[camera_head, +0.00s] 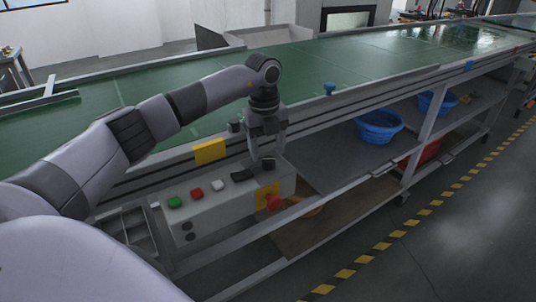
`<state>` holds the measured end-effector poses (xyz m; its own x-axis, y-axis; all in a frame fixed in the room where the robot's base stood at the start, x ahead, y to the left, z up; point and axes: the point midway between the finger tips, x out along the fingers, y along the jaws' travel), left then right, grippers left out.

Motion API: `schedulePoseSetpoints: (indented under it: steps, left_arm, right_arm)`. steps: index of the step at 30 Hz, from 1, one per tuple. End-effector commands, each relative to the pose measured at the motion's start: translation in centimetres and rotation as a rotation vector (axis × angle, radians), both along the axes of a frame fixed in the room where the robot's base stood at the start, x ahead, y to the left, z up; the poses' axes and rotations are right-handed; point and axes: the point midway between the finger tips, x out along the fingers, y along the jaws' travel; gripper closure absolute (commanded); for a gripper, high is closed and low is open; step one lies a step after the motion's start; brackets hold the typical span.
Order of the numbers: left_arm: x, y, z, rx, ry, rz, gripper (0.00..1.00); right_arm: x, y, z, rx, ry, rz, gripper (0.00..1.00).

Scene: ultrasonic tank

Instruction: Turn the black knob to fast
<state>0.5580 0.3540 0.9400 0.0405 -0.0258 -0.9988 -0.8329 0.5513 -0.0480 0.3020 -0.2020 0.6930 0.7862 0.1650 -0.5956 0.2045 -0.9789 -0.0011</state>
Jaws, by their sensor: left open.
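A grey control box (222,208) is mounted on the near side of the conveyor. A small black knob (268,163) stands at the right end of its top, and its marking is too small to read. My left gripper (267,155) points down just above and around this knob, with its fingers apart. I cannot tell whether the fingers touch the knob. The box top also has a green button (174,202), a red button (196,193), a white button (218,185) and a black switch (242,175). My right gripper is not in view.
A red emergency button (273,203) on a yellow plate juts from the box front. The green conveyor (340,62) runs behind, with a yellow plate (209,151) on its rail. Blue baskets (379,126) sit on the shelf at right. The striped floor at right is clear.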

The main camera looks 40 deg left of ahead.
Motion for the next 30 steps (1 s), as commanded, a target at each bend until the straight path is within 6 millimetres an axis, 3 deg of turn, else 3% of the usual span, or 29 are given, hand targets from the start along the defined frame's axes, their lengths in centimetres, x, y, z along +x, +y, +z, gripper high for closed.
schedulePoseSetpoints:
  steps: [6, 15, 16, 21, 30]
  left_arm:
    - [0.1, -0.1, -2.4, -0.002, 0.001, -0.002, 0.38]
    - [0.1, -0.1, -2.8, -0.002, -0.001, -0.003, 0.38]
    - [0.1, -0.2, -2.8, -0.002, -0.001, -0.003, 0.41]
    - [0.1, -0.2, -2.8, -0.002, -0.001, -0.003, 0.94]
    - [0.1, -0.1, -2.7, -0.003, -0.001, -0.025, 0.94]
  right_arm:
    - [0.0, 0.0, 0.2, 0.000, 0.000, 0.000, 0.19]
    - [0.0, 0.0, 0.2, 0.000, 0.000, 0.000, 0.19]
    - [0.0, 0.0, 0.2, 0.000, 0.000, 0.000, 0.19]
    - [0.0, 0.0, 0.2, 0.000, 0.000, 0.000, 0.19]
    - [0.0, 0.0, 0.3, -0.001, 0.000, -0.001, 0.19]
